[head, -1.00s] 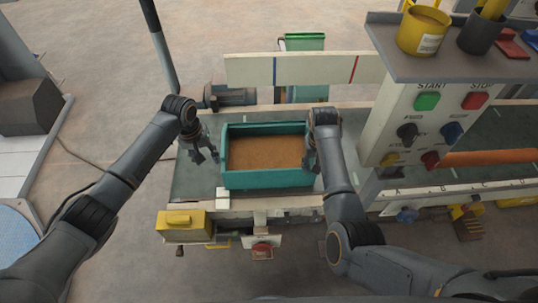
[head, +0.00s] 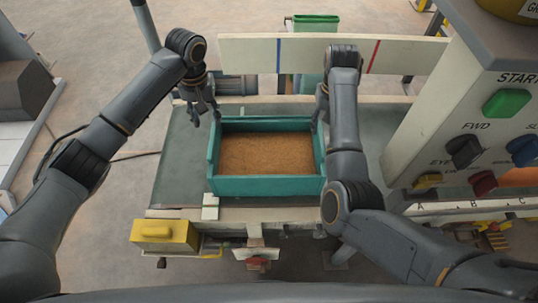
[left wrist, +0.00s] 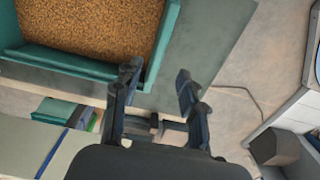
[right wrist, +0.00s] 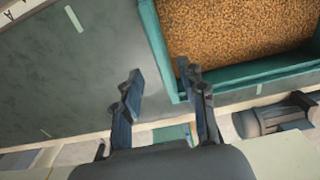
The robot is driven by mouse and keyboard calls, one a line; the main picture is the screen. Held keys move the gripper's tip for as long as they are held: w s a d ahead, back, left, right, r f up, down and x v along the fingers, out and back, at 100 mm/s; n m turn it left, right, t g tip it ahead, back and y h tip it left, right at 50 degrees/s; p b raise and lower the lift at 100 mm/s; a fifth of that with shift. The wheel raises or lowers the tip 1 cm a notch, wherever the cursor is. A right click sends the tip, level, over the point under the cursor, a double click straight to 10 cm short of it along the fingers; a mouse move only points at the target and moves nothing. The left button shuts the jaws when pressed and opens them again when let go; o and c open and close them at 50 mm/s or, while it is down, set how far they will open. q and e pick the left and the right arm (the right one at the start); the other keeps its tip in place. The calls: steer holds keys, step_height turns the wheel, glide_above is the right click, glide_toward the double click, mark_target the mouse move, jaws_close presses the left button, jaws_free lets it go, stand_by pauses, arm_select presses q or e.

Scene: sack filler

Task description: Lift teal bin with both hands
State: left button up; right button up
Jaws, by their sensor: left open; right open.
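The teal bin (head: 266,187) is an open box filled with brown grain (head: 266,155), sitting level on the grey-green conveyor. My left gripper (head: 207,116) is open by the bin's far left corner. In the left wrist view, its fingers (left wrist: 156,88) lie either side of the bin's side wall (left wrist: 163,45) near that corner. My right gripper (head: 319,118) is open by the far right corner. In the right wrist view, its fingers (right wrist: 158,85) lie either side of the other side wall (right wrist: 154,40). I cannot tell whether any finger touches the bin.
A control panel (head: 480,140) with buttons and knobs stands close on the right. A pale rail (head: 310,55) runs behind the bin. A yellow box (head: 165,234) is at the conveyor's front left edge. Bare conveyor (head: 180,165) lies left of the bin.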

arm_select(q)
steer(key=shift+r, duration=0.1)
arm_select(e)
steer(key=shift+r, duration=0.1)
arm_select(q)
steer(key=shift+s+a+r, duration=0.1)
steer(key=shift+s, duration=0.15)
arm_select(e)
steer(key=shift+s+a, duration=0.1)
steer(key=shift+s, duration=0.1)
arm_select(q)
step_height(320, 180, down, 14)
steer(key=shift+w, duration=0.1)
arm_select(e)
step_height(320, 180, down, 14)
steer(key=shift+r, duration=0.1)
arm_select(q)
steer(key=shift+c, duration=0.6)
arm_select(e)
steer(key=shift+c, duration=0.6)
arm_select(q)
jaws_close()
arm_select(e)
jaws_close()
arm_select(q)
steer(key=shift+r, duration=0.1)
arm_select(e)
steer(key=shift+w, duration=0.1)
